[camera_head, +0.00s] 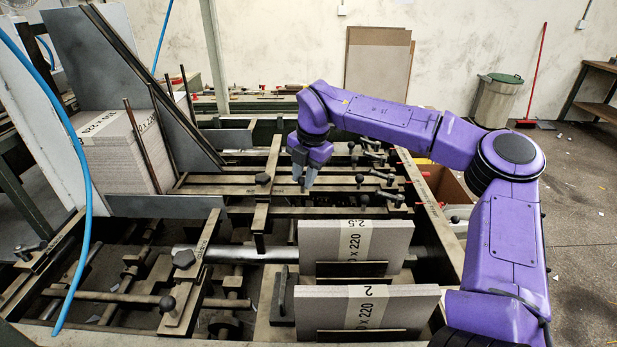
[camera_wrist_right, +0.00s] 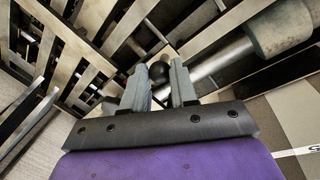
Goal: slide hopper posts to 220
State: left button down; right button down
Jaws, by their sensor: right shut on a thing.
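My right gripper (camera_head: 305,178) points down over the metal rails at the middle of the feeder. In the right wrist view its two grey fingers (camera_wrist_right: 159,88) are closed around a black ball knob (camera_wrist_right: 158,71). The knob's stem is hidden. Thin dark upright posts (camera_head: 137,146) stand at the left, beside a stack of grey boards (camera_head: 115,150) with a printed white label. Two more board stacks stand at the front, a rear one (camera_head: 400,244) and a nearer one (camera_head: 415,303), both with labels reading 220. My left gripper is not in view.
A round metal shaft (camera_head: 235,254) crosses the feeder. Several black-knobbed levers (camera_head: 383,176) line its right side. A slanted grey plate (camera_head: 110,70) rises at the left, and a blue hose (camera_head: 88,190) hangs in front. Open floor lies to the right.

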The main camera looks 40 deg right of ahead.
jog(key=c, duration=0.9)
grip_release()
jog(key=r, duration=0.3)
jog(key=s+r+b, duration=0.1)
jog(key=r, duration=0.3)
jog(key=s+r, duration=0.1)
jog(key=r, duration=0.2)
jog(key=shift+d+r+b, duration=0.15)
jog(key=shift+d+b, duration=0.15)
jog(key=shift+b, duration=0.05)
jog(key=shift+w+a, duration=0.1)
jog(key=shift+w, duration=0.05)
